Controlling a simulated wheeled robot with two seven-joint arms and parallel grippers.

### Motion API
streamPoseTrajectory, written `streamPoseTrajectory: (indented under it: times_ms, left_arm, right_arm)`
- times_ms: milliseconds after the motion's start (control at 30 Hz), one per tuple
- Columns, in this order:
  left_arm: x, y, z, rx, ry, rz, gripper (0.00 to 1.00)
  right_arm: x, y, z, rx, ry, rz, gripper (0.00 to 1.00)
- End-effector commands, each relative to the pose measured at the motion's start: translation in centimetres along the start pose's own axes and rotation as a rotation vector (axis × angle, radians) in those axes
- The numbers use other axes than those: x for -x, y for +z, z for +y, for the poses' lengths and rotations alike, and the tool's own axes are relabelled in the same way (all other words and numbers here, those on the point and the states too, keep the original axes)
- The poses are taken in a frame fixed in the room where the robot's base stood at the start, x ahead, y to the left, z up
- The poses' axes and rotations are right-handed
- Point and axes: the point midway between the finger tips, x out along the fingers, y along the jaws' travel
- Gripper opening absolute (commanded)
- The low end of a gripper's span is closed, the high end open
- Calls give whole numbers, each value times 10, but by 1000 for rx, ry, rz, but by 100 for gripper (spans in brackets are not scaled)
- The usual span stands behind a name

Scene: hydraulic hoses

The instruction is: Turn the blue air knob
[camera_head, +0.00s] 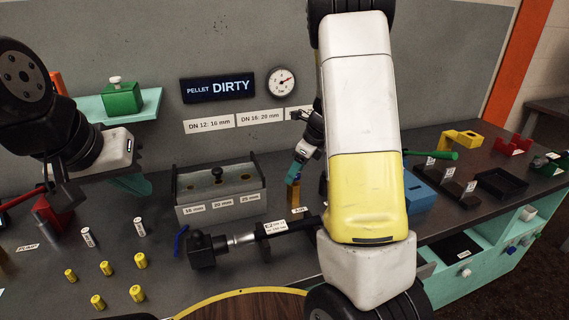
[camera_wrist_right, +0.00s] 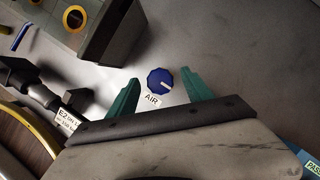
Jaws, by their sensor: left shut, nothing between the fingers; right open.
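The blue air knob (camera_wrist_right: 161,81) is round with a ribbed edge and a pale pointer line. In the right wrist view it sits on the grey surface above the printed AIR label (camera_wrist_right: 151,99). My right gripper (camera_wrist_right: 160,76) is open, with one teal finger on each side of the knob. Gaps show between the knob and both fingers. In the head view the knob is hidden, and the AIR label (camera_head: 299,211) shows below the right gripper. My left gripper (camera_head: 132,184) is shut and empty at the left, over the bench and far from the knob.
A hose fitting (camera_head: 235,240) lies left of the AIR label. A grey box (camera_head: 222,192) with size labels stands behind it. Several yellow cylinders (camera_head: 106,269) stand at the front left. A gauge (camera_head: 281,82) and a PELLET DIRTY sign (camera_head: 217,86) are on the back wall.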

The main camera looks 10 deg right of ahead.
Motion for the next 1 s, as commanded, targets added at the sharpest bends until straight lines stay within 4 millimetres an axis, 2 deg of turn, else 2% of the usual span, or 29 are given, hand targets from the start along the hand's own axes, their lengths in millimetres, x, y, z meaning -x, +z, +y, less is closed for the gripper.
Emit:
streamPoseTrajectory:
  times_ms: [167,467,767,1000]
  left_arm:
    - [0,0,0,0,0,0,0]
    - [0,0,0,0,0,0,0]
    - [0,0,0,0,0,0,0]
    - [0,0,0,0,0,0,0]
  right_arm:
    - [0,0,0,1,0,0,59]
    - [0,0,0,1,0,0,0]
    - [1,0,-1,32,11,0,0]
    - [1,0,-3,149,60,0,0]
